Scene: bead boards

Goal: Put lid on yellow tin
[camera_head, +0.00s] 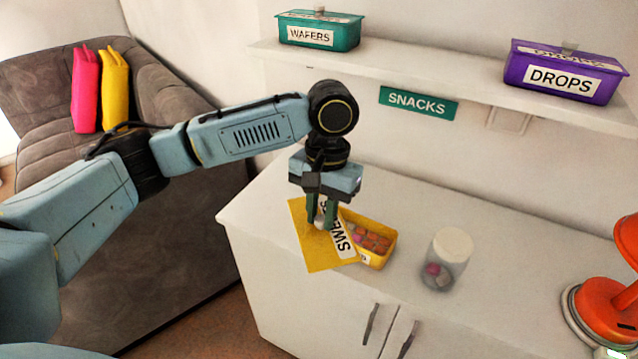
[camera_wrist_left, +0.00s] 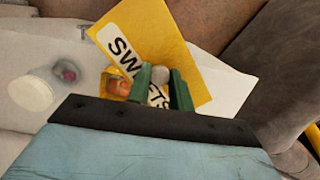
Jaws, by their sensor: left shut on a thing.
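My left gripper (camera_head: 323,222) is shut on the knob of the yellow lid (camera_head: 313,243), which has a white label reading "SWEETS". The lid is held tilted, at the left of the yellow tin (camera_head: 378,260), and hides part of it. The tin stands open on the white cabinet top with orange and pinkish sweets inside. In the left wrist view the lid (camera_wrist_left: 190,45) spreads beyond the fingers (camera_wrist_left: 160,90), around its grey knob. The tin (camera_wrist_left: 107,74) shows only partly there, beside the lid's edge. My right gripper is in neither view.
A clear jar with a white lid (camera_head: 452,245) stands right of the tin. An orange lamp (camera_head: 610,305) is at the far right. A shelf above bears a teal WAFERS tin (camera_head: 318,36) and a purple DROPS tin (camera_head: 563,76). A grey sofa (camera_head: 150,75) is at the left.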

